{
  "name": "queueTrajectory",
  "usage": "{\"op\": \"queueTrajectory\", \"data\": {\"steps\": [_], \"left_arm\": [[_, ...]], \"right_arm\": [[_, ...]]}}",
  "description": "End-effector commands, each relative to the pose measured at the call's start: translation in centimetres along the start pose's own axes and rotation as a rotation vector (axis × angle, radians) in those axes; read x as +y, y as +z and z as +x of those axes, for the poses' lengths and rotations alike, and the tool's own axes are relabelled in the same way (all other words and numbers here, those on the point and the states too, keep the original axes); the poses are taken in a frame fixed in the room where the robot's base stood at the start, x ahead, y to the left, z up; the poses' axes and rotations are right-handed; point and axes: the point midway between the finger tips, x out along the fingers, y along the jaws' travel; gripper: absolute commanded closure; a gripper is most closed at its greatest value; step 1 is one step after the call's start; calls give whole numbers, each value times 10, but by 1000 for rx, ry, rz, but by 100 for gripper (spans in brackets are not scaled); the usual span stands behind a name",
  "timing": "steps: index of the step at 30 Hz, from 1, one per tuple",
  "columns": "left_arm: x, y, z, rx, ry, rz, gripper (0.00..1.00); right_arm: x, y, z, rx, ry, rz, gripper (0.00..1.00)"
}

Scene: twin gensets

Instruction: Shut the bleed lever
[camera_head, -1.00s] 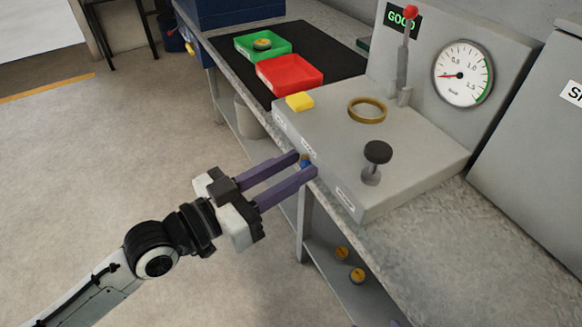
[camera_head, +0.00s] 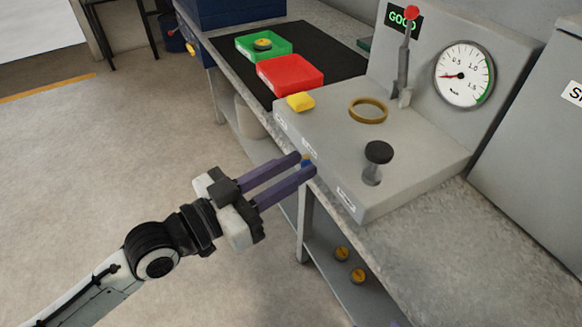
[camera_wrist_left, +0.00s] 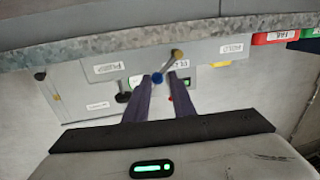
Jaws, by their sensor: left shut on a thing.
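The bleed lever (camera_head: 305,161), small with a brass arm and a blue end, sits at the front face of the grey test bench unit (camera_head: 330,170). In the left wrist view its blue end (camera_wrist_left: 158,78) and brass arm (camera_wrist_left: 175,58) show by the fingertips. My left gripper (camera_head: 306,162) is shut on the lever, with one purple finger on each side. The fingers partly hide the lever in the head view. Only purple slivers at the bottom edge of the head view may be my right gripper; its jaws cannot be made out.
On the unit stand a black knob (camera_head: 378,152), a brass ring (camera_head: 368,110), a yellow block (camera_head: 300,102) and a red-tipped upright lever (camera_head: 404,60). A round gauge (camera_head: 464,73) and a green "GOOD" display (camera_head: 402,19) are behind. Red (camera_head: 290,75) and green (camera_head: 263,44) trays lie beyond.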

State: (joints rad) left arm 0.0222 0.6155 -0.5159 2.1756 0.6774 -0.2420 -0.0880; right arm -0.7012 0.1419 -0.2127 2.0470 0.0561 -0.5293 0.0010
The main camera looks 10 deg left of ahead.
Motion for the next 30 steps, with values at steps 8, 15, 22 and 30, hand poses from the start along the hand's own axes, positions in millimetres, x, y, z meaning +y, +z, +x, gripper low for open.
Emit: {"op": "queueTrajectory", "data": {"steps": [8, 15, 22, 30], "left_arm": [[5, 10, 0, 3, 7, 87, 100], [8, 20, -1, 32, 9, 266, 100], [10, 28, -2, 60, 11, 432, 100], [11, 35, -2, 81, 13, 565, 100]], "right_arm": [[0, 3, 2, 0, -1, 1, 38], [0, 4, 5, 3, -2, 2, 38], [0, 4, 5, 7, -3, 3, 38], [1, 6, 6, 5, -4, 1, 38]]}}
